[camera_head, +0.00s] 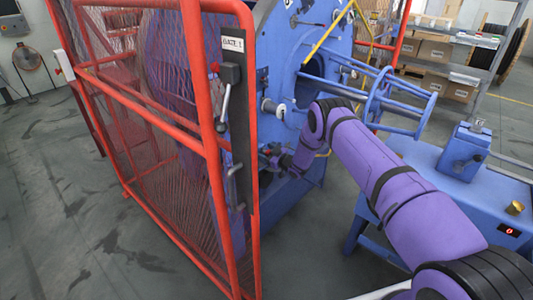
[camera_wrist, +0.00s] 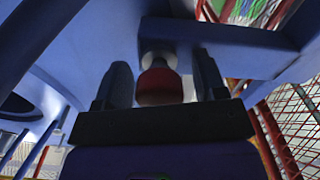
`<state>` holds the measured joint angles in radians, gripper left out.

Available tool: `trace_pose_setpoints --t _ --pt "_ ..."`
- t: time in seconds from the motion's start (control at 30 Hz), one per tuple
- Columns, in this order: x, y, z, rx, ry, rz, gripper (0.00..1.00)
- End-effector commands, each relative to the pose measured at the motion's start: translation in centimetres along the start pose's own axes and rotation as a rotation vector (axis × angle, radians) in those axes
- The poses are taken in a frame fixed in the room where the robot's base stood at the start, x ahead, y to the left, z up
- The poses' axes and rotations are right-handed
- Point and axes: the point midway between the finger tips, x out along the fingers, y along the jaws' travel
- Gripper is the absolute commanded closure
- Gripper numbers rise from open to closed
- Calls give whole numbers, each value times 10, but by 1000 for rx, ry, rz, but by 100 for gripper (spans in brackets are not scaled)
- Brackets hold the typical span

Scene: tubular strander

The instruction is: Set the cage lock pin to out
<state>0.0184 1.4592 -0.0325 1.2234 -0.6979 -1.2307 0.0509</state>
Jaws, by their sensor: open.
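A red knob (camera_wrist: 160,86) on a pale metal collar (camera_wrist: 158,52), which looks like the cage lock pin, sticks out from a blue bracket (camera_wrist: 225,45) in the wrist view. My gripper (camera_wrist: 161,75) is open, with one dark finger on each side of the knob. A gap shows between the knob and each finger. In the head view my gripper (camera_head: 270,154) is low against the blue machine (camera_head: 280,85), behind the gate's edge. The pin cannot be made out clearly there, and I cannot tell how far in or out it stands.
A red mesh gate (camera_head: 205,110) with a latch handle (camera_head: 225,100) stands close left of my gripper. A blue tubular frame (camera_head: 375,100) juts out above my arm. A blue table (camera_head: 400,160) stands at right. Grey floor is open at left.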

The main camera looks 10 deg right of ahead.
Motion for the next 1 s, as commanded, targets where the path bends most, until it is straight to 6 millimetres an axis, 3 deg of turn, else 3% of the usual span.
trace_pose_setpoints --t 0.27,0.57,1.0 --pt "1 0 0 1 -1 0 35" --pt "1 0 0 1 -1 0 100" --pt "-34 0 1 2 -3 1 100"
